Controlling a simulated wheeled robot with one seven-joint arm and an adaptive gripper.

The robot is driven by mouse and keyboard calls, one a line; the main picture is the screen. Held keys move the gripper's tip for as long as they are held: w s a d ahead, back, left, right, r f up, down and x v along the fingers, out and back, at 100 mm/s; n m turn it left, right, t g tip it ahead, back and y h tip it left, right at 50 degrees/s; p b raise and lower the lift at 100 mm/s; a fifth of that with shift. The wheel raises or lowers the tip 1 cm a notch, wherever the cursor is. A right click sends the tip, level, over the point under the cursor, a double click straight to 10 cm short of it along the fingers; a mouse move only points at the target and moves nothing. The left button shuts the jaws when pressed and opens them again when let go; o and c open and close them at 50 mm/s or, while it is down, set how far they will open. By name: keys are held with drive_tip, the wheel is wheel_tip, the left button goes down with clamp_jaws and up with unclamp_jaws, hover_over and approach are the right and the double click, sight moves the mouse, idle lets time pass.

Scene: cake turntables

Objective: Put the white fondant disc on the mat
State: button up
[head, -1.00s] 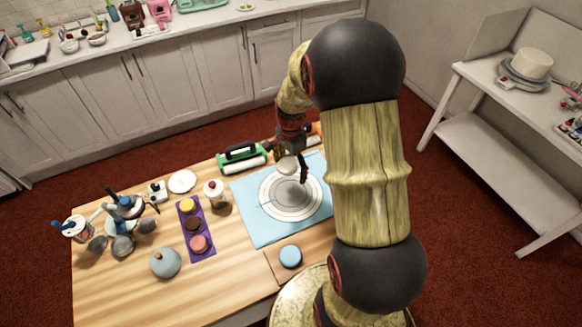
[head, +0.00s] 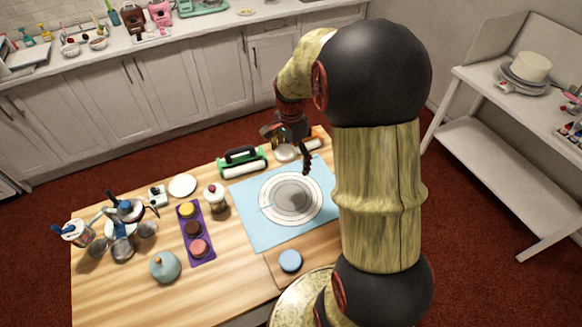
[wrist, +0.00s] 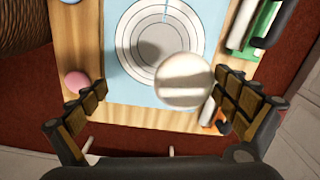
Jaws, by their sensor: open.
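A white round disc (head: 286,152) shows beside my gripper (head: 289,148), just past the back edge of the blue mat (head: 252,228). In the wrist view the disc (wrist: 183,82) lies between my spread fingers (wrist: 163,92), close to the right fingertip, with a paler band across it. It overlaps the mat's edge (wrist: 120,88) in that view; whether it is raised or touches a finger I cannot tell. My gripper is open. The mat carries white rings with a grey centre (head: 291,198).
A purple tray (head: 207,222) with coloured discs and a jar (head: 215,198) stand left. A pink disc (wrist: 76,80) shows in the wrist view.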

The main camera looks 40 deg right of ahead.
sight(291, 161)
wheel_tip(291, 161, up, 5)
drive_tip(key=shift+r, duration=0.1)
idle(0.3)
drive_tip(key=c, duration=2.1)
drive_tip(key=shift+o, duration=0.2)
